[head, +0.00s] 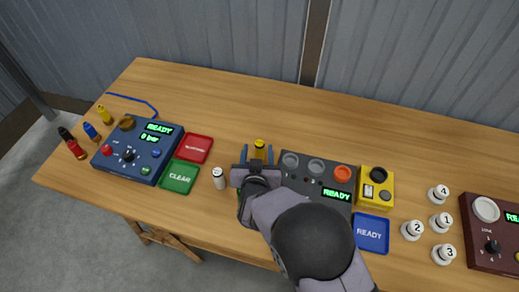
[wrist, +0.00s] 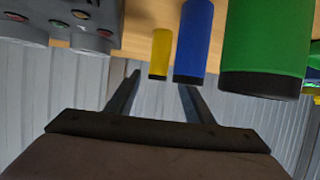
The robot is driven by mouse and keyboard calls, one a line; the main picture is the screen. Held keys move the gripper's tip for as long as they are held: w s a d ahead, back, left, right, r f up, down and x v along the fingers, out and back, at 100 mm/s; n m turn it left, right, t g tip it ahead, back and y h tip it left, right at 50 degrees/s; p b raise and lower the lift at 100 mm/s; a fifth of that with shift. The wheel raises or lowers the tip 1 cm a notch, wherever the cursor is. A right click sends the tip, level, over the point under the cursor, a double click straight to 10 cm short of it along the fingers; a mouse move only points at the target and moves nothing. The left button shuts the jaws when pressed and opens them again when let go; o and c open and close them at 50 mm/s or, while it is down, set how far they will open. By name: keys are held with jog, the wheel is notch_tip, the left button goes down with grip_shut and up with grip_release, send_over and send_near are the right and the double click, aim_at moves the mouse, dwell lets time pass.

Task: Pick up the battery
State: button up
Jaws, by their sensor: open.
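A yellow upright cylinder (head: 259,152), which looks like a battery, stands on the table just beyond my gripper (head: 257,156). In the wrist view, the yellow cylinder (wrist: 160,52) has a dark end and lines up with the gap between my fingers (wrist: 158,85), apparently beyond them. A thicker blue cylinder (wrist: 194,40) is beside it, near the right finger. A larger green cylinder (wrist: 265,45) is further right. My gripper is open and empty. In the head view my arm hides the blue cylinder and most of the green one. No label shows which is the battery.
A dark grey console (head: 322,180) with round pads stands close right of my gripper, and a white cylinder (head: 219,179) close left. A yellow box (head: 376,188) and several numbered white pieces (head: 438,194) are further right. The wooden table (head: 210,95) is clear behind.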

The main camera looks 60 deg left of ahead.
aim_at(259, 147)
jog(key=shift+p+x, duration=0.75)
jog(key=shift+x, duration=1.55)
jog(key=shift+w+d, duration=0.1)
jog(key=shift+w, duration=0.05)
jog(key=shift+r, duration=0.1)
jog(key=c, duration=1.2)
